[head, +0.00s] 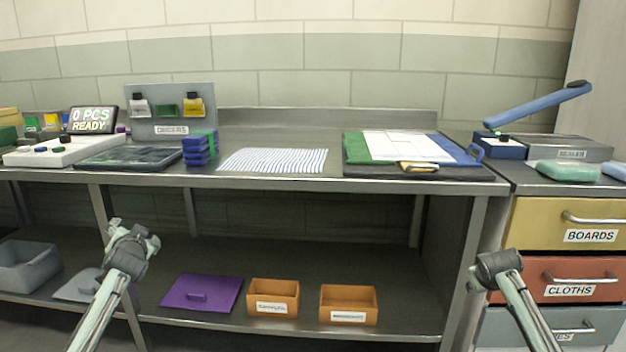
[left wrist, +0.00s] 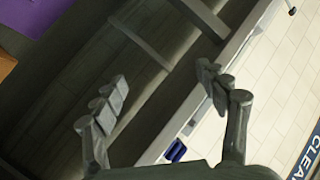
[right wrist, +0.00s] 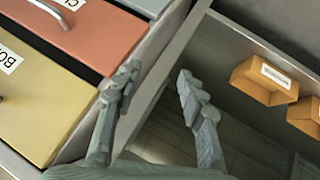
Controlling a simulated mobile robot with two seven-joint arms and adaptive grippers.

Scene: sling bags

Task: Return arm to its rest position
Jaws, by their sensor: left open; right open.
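My left gripper (head: 131,240) is raised in front of the table's left part in the head view, below the tabletop height. In the left wrist view its two fingers (left wrist: 160,95) are spread apart with nothing between them. My right gripper (head: 496,268) is in front of the table's right leg and the drawer unit. In the right wrist view its fingers (right wrist: 157,85) are apart and empty. Neither gripper touches anything that I can see.
The steel table (head: 270,182) holds a striped cloth (head: 273,160), a green-and-blue board (head: 370,150) and stacked blue blocks (head: 198,150). Its lower shelf carries a purple lid (head: 202,292) and two orange boxes (head: 272,297). The drawer unit (head: 570,225) stands at right, close to my right gripper.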

